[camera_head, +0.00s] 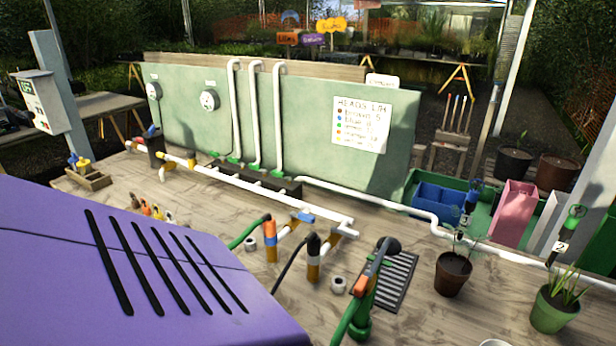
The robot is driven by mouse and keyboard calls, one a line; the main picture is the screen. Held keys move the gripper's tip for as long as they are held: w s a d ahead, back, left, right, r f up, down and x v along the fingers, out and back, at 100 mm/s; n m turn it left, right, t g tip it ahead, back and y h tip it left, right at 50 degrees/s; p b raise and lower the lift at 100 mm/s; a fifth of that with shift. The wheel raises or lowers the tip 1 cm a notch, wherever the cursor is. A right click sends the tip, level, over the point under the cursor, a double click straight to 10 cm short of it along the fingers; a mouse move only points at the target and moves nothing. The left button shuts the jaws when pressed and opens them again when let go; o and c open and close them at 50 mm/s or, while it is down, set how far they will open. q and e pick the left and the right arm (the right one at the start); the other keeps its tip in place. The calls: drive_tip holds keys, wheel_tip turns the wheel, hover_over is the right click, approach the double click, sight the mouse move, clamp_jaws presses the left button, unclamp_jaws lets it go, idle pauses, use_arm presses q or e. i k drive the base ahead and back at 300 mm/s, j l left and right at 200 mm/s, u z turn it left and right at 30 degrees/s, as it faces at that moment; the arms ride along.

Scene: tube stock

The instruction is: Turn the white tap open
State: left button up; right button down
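A white pipe (240,184) runs across the wooden bench with several fittings and coloured handles. Near its left end, a small white lever-like part (162,173) hangs beside a yellow fitting (190,161); it may be the white tap, but it is too small to tell. Neither of my grippers shows in the head view.
A green hose nozzle (362,318) stands at the front, beside a dark grate (398,280). Potted plants stand at the right, a brown pot (453,275) and a green pot (553,312). A green backboard (310,125) with upright white pipes closes off the back.

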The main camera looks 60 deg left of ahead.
sight(348, 233)
drive_tip(key=u, duration=1.5)
